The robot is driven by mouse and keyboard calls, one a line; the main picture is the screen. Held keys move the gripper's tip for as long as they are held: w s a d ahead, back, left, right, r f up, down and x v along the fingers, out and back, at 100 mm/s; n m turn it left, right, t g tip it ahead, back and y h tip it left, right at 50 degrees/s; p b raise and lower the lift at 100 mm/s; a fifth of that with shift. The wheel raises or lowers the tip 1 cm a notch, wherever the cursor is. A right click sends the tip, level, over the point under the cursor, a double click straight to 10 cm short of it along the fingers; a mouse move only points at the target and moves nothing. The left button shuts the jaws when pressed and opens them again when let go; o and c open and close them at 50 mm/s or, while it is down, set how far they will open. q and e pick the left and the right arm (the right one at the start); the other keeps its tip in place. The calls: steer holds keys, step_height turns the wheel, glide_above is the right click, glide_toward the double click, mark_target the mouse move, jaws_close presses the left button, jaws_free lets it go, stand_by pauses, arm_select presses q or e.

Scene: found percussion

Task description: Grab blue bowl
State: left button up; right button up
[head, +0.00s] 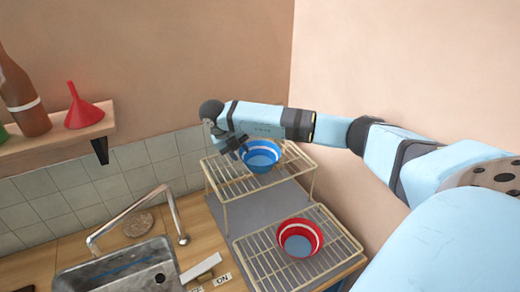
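A blue bowl (262,158) with a pale stripe inside sits upright on the upper wire rack (224,190). My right arm reaches in from the right, above and behind the bowl. My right gripper (235,149) points down at the bowl's left rim, with its dark fingers overlapping the rim in the picture. I cannot tell whether the fingers touch the bowl, or whether they are open or shut. My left gripper is not in view.
A red bowl (300,238) stands on a lower wire rack (262,262) in front. A metal sink (112,272) with a curved faucet (172,207) is at the lower left. A shelf (62,139) holds a red funnel (83,112) and a brown bottle (24,100). Walls close off the back and right.

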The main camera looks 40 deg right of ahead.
steer(key=shift+s+d+f+p, duration=0.1)
steer(key=shift+d+f+p, duration=0.05)
steer(key=shift+f+p, duration=0.45)
steer(key=p+x, duration=0.1)
steer(key=x, duration=0.2)
steer(key=shift+f, duration=0.35)
steer(key=shift+d+f, duration=0.1)
steer(key=shift+f, duration=0.15)
steer(key=c, duration=0.5)
jaws_close()
